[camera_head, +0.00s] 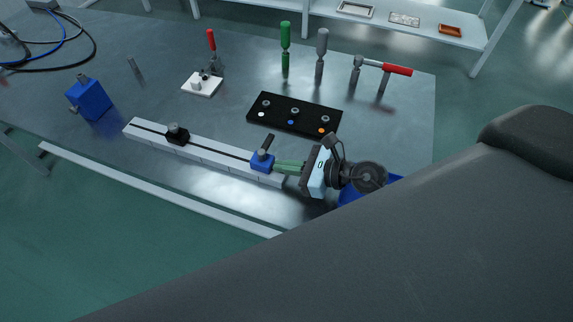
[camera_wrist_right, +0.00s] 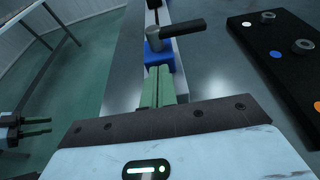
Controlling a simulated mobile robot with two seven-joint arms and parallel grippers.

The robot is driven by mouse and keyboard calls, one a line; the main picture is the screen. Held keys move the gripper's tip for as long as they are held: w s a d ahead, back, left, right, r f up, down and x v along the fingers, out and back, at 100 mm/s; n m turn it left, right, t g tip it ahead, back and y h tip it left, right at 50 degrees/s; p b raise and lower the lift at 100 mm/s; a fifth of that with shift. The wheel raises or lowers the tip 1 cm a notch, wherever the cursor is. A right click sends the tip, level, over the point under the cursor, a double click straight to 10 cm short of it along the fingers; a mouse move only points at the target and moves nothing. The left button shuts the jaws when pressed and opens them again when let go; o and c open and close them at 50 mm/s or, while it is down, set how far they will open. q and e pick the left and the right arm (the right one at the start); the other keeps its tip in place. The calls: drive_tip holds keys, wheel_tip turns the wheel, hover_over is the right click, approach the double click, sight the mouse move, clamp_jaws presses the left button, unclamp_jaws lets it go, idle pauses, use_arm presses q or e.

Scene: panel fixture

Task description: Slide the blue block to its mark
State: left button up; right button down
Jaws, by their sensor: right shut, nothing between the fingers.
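The blue block (camera_head: 262,162) sits on a pale slotted rail (camera_head: 215,152), near its right end, with a dark handle on top. It also shows in the right wrist view (camera_wrist_right: 157,58). My right gripper (camera_head: 277,166) is shut and empty, its green fingers lying along the rail at the block's right side. In the right wrist view its fingertips (camera_wrist_right: 158,72) reach the block's near face; I cannot tell if they touch. Thin lines cross the rail's side; I cannot tell which is the mark. My left gripper (camera_wrist_right: 38,127) shows at the wrist view's left edge, its two fingers apart.
A black stop-like piece (camera_head: 177,134) sits on the rail further left. A black plate with knobs and coloured dots (camera_head: 294,115) lies behind the rail. A blue box (camera_head: 89,99), a white-based red-handled clamp (camera_head: 202,85) and upright tools stand on the table. The rail between block and black piece is clear.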

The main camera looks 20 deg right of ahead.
sight(272, 162)
idle(0.3)
drive_tip(key=w+a, duration=0.2)
drive_tip(key=shift+w+a+r+p, duration=0.1)
drive_tip(key=shift+w+a+p, duration=0.25)
drive_tip(key=shift+w+a, duration=0.15)
drive_tip(key=shift+d+f, duration=0.2)
